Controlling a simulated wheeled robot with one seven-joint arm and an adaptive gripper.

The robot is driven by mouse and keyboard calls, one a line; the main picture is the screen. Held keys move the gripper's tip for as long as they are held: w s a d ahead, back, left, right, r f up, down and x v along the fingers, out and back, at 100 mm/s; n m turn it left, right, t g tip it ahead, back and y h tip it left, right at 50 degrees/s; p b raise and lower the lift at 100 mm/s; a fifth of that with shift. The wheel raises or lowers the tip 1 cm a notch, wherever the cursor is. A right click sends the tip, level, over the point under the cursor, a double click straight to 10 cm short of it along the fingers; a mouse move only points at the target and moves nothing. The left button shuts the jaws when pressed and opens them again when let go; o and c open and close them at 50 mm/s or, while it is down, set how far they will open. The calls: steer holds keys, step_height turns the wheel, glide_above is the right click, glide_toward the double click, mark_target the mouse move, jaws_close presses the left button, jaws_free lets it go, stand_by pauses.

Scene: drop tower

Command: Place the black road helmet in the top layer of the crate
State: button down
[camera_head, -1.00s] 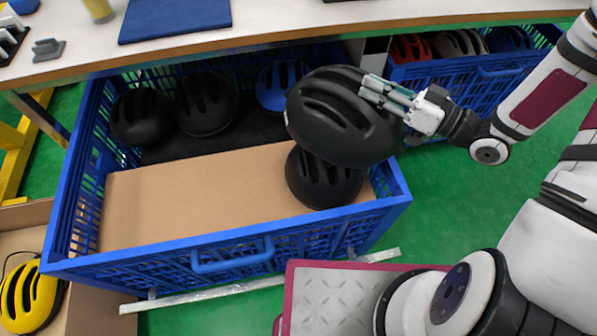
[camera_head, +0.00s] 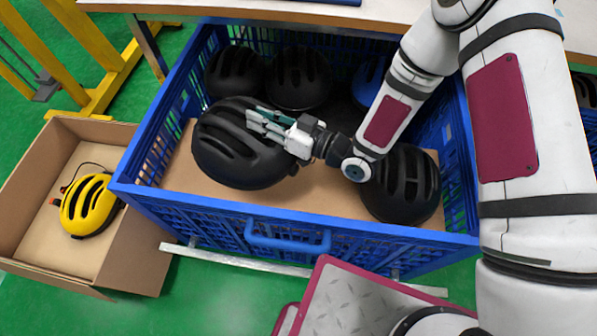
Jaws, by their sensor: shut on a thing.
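My gripper (camera_head: 262,122) is shut on a black road helmet (camera_head: 232,158) at its upper right side. The helmet is over the left front part of the blue crate (camera_head: 190,211), above the brown cardboard sheet (camera_head: 322,194). I cannot tell whether it touches the sheet. In the crate, two black helmets stand in the back row, one at the left (camera_head: 234,72) and one beside it (camera_head: 299,77). A blue helmet (camera_head: 368,82) is partly hidden behind my arm. Another black helmet (camera_head: 400,187) sits at the front right.
An open cardboard box (camera_head: 30,213) with a yellow helmet (camera_head: 88,204) stands left of the crate. A table edge (camera_head: 280,12) runs behind the crate. A yellow frame (camera_head: 92,98) stands at the back left. My arm covers the crate's right back part.

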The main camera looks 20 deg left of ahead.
steer(key=shift+s+a+f, duration=0.1)
steer(key=shift+a+f, duration=0.05)
steer(key=shift+f, duration=0.3)
step_height(320, 180, down, 9)
steer(key=b, duration=0.3)
steer(key=shift+f+b, duration=0.15)
steer(key=shift+b, duration=0.15)
steer(key=shift+f, duration=0.1)
steer(key=c, duration=1.4)
jaws_free()
steer(key=d+p, duration=0.1)
steer(key=d, duration=0.7)
steer(key=s+d+p, duration=0.1)
steer(key=d, duration=0.3)
steer(key=shift+p, duration=0.3)
